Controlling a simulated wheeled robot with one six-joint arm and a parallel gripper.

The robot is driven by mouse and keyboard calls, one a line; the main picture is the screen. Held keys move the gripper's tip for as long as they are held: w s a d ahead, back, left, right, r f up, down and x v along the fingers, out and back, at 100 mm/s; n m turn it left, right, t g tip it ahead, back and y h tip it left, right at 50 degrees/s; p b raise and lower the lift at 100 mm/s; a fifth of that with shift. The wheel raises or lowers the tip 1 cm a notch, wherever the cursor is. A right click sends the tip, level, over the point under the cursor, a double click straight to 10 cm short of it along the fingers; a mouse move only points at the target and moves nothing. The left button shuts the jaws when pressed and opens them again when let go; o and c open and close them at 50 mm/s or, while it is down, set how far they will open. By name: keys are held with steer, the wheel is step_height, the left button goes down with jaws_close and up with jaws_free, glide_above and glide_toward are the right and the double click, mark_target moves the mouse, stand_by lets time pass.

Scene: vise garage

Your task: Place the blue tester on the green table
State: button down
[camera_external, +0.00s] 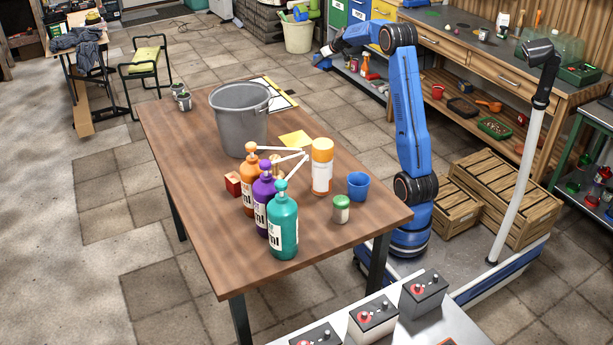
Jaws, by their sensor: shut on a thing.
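My gripper (325,54) is at the end of my blue arm, out over the floor beyond the far right corner of the wooden table. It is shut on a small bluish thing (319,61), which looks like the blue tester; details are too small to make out. A green table (598,113) with a shelf below stands at the right edge, partly cut off by the frame. It is far to the right of my gripper, on the other side of my arm.
The wooden table (185,190) holds a grey bucket (240,125), several pump bottles, an orange-capped can (321,170) and a blue cup (358,186). A workbench (480,60) runs along the back right. Wooden crates (510,195) and my white camera pole stand before the green table.

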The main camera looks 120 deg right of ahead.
steer(key=s+f+m, duration=0.1)
steer(key=s+f, duration=0.2)
steer(key=s, duration=0.7)
steer(key=shift+s+d+f+g, duration=0.25)
steer(key=shift+s+f+g, duration=0.1)
steer(key=shift+f+g, duration=0.05)
